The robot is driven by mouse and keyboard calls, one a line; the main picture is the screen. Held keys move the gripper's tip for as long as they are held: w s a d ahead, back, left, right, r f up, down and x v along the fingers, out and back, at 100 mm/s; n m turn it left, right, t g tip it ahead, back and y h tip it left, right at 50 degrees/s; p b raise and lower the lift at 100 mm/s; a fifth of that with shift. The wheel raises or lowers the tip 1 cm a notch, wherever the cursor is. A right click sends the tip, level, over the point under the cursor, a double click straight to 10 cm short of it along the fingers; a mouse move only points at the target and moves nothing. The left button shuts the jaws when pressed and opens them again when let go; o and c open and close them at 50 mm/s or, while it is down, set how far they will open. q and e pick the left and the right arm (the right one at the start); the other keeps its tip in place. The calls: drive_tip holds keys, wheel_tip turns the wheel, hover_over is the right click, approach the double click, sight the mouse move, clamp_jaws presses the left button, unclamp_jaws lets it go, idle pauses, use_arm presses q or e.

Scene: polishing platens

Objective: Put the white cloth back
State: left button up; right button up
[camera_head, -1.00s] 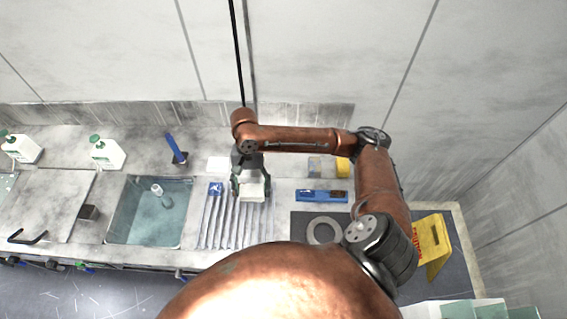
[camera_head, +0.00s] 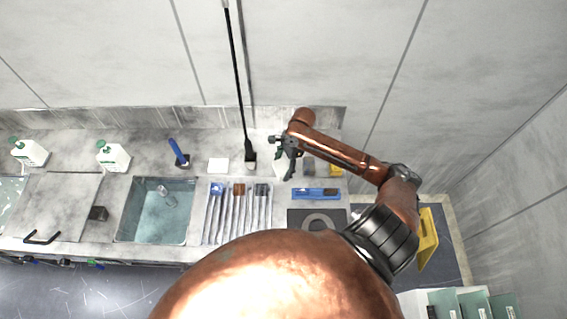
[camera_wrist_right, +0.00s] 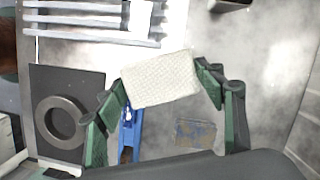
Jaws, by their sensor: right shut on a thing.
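The white cloth (camera_wrist_right: 160,78) is a small textured white pad, held between the two green fingertips of my right gripper in the right wrist view. The right gripper (camera_head: 287,160) is shut on it, above the back of the counter in the head view. There the cloth (camera_head: 280,163) shows only as a pale patch beside the dark fingers. In the wrist view the held cloth is clear of the counter, with the blue tool (camera_wrist_right: 132,128) partly behind it. My left gripper is not in view.
A flat white square (camera_head: 218,165) lies left of a black pole. A slotted rack (camera_head: 236,225) stands between the sink (camera_head: 155,215) and a dark mat (camera_head: 300,215) with a grey ring.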

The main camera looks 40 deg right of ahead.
drive_tip(key=w+d+f, duration=0.1)
drive_tip(key=w+f, duration=0.1)
drive_tip(key=w+d+f, duration=0.1)
drive_tip(key=d+f, duration=0.1)
drive_tip(key=w+d+f, duration=0.2)
drive_tip(key=shift+w+d+f, duration=0.1)
drive_tip(key=shift+w+f, duration=0.25)
drive_tip(key=shift+f, duration=0.05)
drive_tip(key=shift+w+d+f, duration=0.2)
drive_tip(key=shift+w+f, duration=0.05)
drive_tip(key=shift+f, duration=1.6)
drive_tip(key=shift+f, duration=0.1)
drive_tip(key=o, duration=1.1)
drive_tip(key=v, duration=1.2)
drive_tip(key=shift+s, duration=0.15)
